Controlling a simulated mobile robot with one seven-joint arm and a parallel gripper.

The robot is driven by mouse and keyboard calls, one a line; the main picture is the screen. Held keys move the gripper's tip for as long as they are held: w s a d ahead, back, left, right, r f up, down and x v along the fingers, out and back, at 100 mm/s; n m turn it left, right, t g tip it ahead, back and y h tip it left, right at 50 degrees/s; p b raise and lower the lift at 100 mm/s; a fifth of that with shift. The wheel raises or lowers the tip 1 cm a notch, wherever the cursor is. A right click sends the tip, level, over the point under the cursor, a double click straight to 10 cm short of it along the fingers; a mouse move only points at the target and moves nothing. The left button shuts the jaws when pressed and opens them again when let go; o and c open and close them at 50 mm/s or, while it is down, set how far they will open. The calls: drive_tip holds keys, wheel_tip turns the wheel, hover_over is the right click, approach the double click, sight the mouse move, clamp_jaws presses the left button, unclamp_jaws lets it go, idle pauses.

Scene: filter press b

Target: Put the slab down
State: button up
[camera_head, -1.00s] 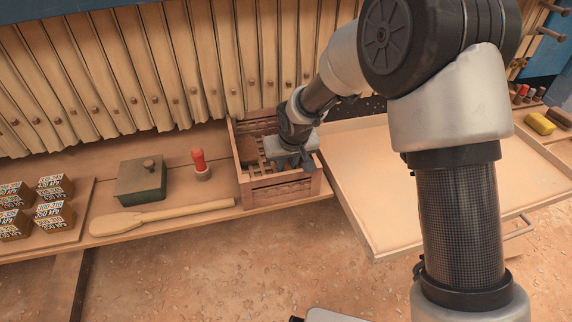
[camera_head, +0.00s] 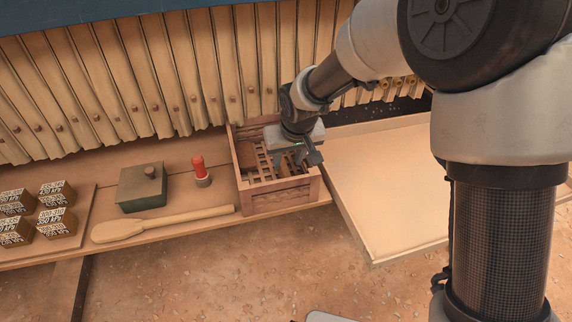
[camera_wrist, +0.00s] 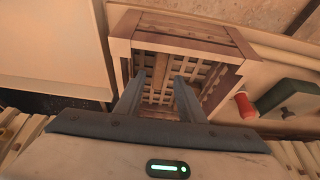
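A wooden crate (camera_head: 283,200) with a slatted lattice floor stands on the ledge in the head view; it also shows in the wrist view (camera_wrist: 185,47). My gripper (camera_head: 296,158) is over the crate, pointing down into it. In the wrist view its two fingers (camera_wrist: 160,85) are apart, with the lattice floor visible between them. I see no slab clearly held between the fingers. Brown surfaces show inside the crate, but I cannot tell whether any is the slab. My wrist hides part of the crate's back right.
A pale tray (camera_head: 385,195) lies right of the crate. To the left are a red-handled stamp (camera_head: 199,172), a green lidded box (camera_head: 142,187), a wooden paddle (camera_head: 160,220) and several labelled blocks (camera_head: 57,222). Hanging cloth-covered plates (camera_head: 150,75) stand close behind the crate.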

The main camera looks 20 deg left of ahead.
drive_tip(key=shift+v, duration=2.05)
drive_tip(key=s+d+r+m+t+h, duration=0.1)
drive_tip(key=s+d+r, duration=0.2)
drive_tip(key=d+r, duration=0.45)
drive_tip(key=s+d+r+m+h, duration=0.15)
drive_tip(key=d+r, duration=0.35)
drive_tip(key=d, duration=0.5)
drive_tip(key=s+d+r+m, duration=0.3)
drive_tip(key=s+d, duration=0.9)
drive_tip(key=s, duration=0.4)
drive_tip(key=shift+s+m+t, duration=0.25)
drive_tip(key=shift+m+t, duration=0.05)
drive_tip(key=shift+m, duration=0.05)
